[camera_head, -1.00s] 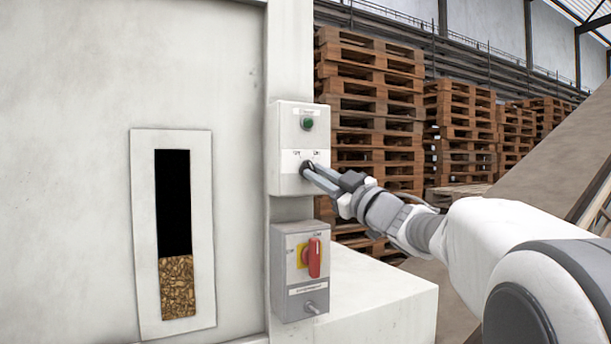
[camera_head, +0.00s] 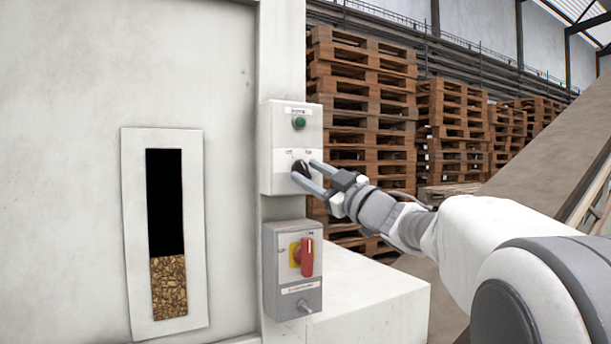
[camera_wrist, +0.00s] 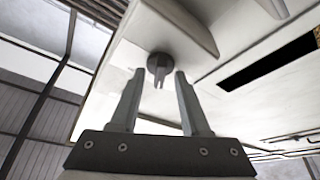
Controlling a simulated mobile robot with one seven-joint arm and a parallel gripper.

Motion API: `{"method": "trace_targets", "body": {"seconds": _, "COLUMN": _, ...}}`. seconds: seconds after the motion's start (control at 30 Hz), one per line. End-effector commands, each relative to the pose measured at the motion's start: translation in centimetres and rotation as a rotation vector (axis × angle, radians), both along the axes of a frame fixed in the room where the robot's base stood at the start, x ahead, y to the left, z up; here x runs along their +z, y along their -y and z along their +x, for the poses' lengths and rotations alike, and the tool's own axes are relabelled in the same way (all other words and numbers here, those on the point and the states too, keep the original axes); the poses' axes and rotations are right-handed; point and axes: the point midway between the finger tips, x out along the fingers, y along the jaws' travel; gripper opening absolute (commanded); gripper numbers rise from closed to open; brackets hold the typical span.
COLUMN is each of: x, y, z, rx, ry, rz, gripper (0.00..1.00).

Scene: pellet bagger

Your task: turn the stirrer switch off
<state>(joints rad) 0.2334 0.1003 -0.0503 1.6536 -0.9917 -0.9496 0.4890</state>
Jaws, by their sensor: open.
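The stirrer switch is a dark rotary knob (camera_head: 301,169) on the white control box (camera_head: 270,150), below a green button. Small labels sit above the knob, too small to read for sure. My gripper (camera_head: 303,171) is open, its two fingers spread on either side of the knob in the head view. In the wrist view the knob (camera_wrist: 159,68) shows just beyond and between the open fingertips (camera_wrist: 157,76). I cannot tell whether either finger touches it.
A grey box with a red rotary handle (camera_head: 307,257) is mounted just below. A tall window with pellets (camera_head: 169,285) is in the panel at left. Stacked pallets (camera_head: 360,100) stand behind, and a white ledge (camera_head: 375,300) juts out below.

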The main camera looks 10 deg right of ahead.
Motion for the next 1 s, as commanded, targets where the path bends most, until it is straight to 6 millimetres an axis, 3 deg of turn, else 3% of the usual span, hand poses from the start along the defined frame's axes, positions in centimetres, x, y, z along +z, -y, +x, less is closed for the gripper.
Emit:
{"method": "trace_targets", "body": {"seconds": 0.27, "x": -0.9, "y": 1.3, "z": -2.1, "rx": -0.003, "ry": 0.0, "rz": 0.0, "gripper": 0.46}}
{"method": "trace_targets", "body": {"seconds": 0.7, "x": -4.4, "y": 6.3, "z": -10.7, "rx": -0.003, "ry": 0.001, "rz": 0.0, "gripper": 0.46}}
{"method": "trace_targets", "body": {"seconds": 1.0, "x": -5.6, "y": 8.1, "z": -14.0, "rx": -0.001, "ry": 0.0, "rz": 0.0, "gripper": 0.46}}
